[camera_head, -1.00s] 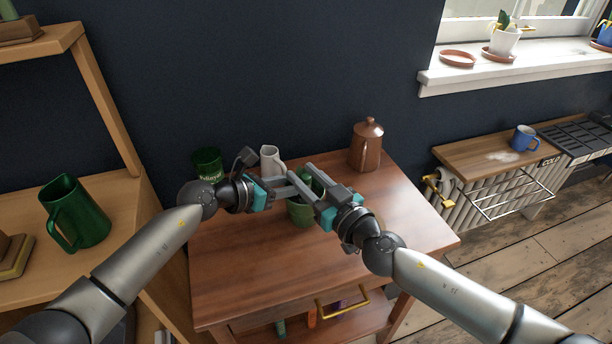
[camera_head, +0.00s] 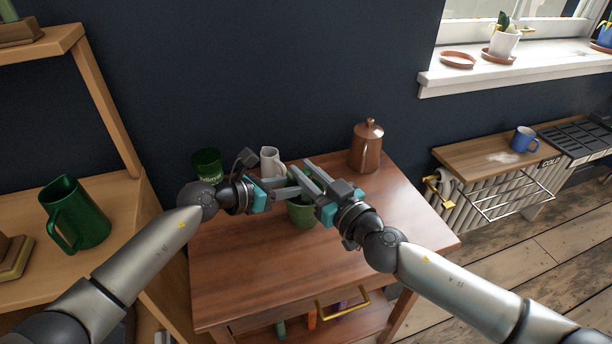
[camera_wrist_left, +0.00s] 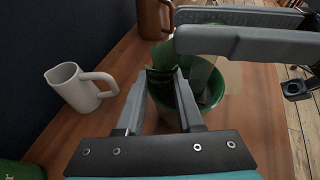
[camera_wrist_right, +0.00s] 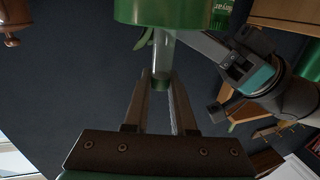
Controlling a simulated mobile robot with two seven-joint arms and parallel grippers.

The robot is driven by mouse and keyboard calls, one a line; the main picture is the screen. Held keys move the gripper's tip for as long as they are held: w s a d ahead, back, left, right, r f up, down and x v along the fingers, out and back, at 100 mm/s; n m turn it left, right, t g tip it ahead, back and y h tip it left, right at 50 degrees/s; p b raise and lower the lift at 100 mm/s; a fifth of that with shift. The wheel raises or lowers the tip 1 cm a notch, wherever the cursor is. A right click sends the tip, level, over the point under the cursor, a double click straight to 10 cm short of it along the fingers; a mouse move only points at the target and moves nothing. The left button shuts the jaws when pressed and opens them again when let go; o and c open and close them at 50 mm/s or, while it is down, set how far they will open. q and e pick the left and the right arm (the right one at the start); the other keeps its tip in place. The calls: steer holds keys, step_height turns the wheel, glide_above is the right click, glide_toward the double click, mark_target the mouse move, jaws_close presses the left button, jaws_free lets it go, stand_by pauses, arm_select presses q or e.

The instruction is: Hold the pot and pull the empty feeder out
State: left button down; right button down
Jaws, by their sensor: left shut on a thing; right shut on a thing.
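The green pot (camera_head: 300,214) stands upright on the wooden table. My left gripper (camera_wrist_left: 167,78) is shut on its rim, with the dark inside of the pot (camera_wrist_left: 212,92) to the right of the fingers. A green leaf shows at the rim. The feeder (camera_wrist_right: 161,55), a clear tube with a dark green end, stands out of the pot. My right gripper (camera_wrist_right: 160,86) is shut on that end. The right wrist picture is upside down. The feeder's lower part is hidden in the pot. My right gripper (camera_head: 309,178) covers the feeder in the head view.
A white jug (camera_head: 270,161) and a green labelled cup (camera_head: 207,164) stand behind my left gripper. A brown lidded pot (camera_head: 366,148) stands at the back right. A green pitcher (camera_head: 74,214) is on the left shelf. The front of the table (camera_head: 260,270) is clear.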

steer(key=shift+r, duration=1.55)
arm_select(q)
steer(key=c, duration=0.5)
jaws_free()
steer(key=shift+s, duration=0.1)
